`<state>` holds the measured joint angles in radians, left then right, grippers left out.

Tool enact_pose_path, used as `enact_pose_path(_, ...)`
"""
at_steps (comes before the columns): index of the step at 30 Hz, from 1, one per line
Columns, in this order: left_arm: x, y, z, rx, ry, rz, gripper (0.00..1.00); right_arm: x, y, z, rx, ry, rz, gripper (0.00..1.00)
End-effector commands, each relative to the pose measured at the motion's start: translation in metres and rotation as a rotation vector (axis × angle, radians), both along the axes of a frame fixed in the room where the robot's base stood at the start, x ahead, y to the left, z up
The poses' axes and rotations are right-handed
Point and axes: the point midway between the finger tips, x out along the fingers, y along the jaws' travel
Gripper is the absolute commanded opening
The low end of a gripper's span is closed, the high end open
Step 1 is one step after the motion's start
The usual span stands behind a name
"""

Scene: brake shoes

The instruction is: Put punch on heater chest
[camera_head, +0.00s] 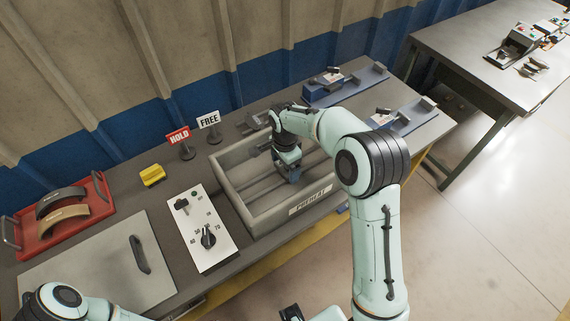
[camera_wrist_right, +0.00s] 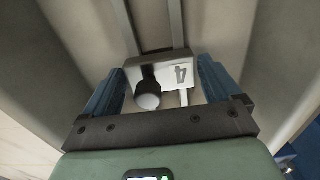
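The heater chest (camera_head: 238,200) is an open grey box labelled PREHEAT, in the middle of the bench in the head view. My right gripper (camera_head: 291,176) points down inside it, near its right side. In the right wrist view a pale block marked 4 (camera_wrist_right: 178,72), with a dark round-ended knob, spans the gap between the blue fingers of my right gripper (camera_wrist_right: 160,85); I take it to be the punch. The fingers appear to touch it on both sides. Whether it touches the chest floor is unclear. My left gripper is out of view.
A grey plate with a handle (camera_head: 90,258) lies at left, beside a dial panel (camera_head: 204,233). A red tray (camera_head: 98,190) holds curved shoes. HOLD (camera_head: 178,137) and FREE (camera_head: 209,120) signs and a yellow block (camera_head: 152,175) stand behind. Blue fixtures (camera_head: 342,88) are at right.

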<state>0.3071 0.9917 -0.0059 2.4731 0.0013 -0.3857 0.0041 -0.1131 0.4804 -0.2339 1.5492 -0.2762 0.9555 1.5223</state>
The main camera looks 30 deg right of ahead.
Motion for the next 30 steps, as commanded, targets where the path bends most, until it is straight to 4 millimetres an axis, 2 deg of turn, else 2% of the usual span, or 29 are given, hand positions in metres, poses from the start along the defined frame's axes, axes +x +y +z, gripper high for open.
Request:
enact_pose_path(7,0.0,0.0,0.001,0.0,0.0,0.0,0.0,0.0,0.0,0.001,0.0,0.0,0.0,1.0)
enact_pose_path(11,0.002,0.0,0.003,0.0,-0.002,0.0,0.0,0.001,0.0,0.009,0.0,-0.003,0.0,1.0)
enact_pose_path(14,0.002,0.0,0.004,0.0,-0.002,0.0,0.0,0.001,0.0,0.025,0.0,-0.005,0.0,1.0)
enact_pose_path(24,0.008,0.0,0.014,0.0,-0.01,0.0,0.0,0.001,0.0,0.097,0.0,-0.004,0.0,1.0)
enact_pose_path(30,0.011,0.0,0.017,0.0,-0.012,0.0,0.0,0.0,0.0,0.12,0.0,-0.002,0.0,1.0)
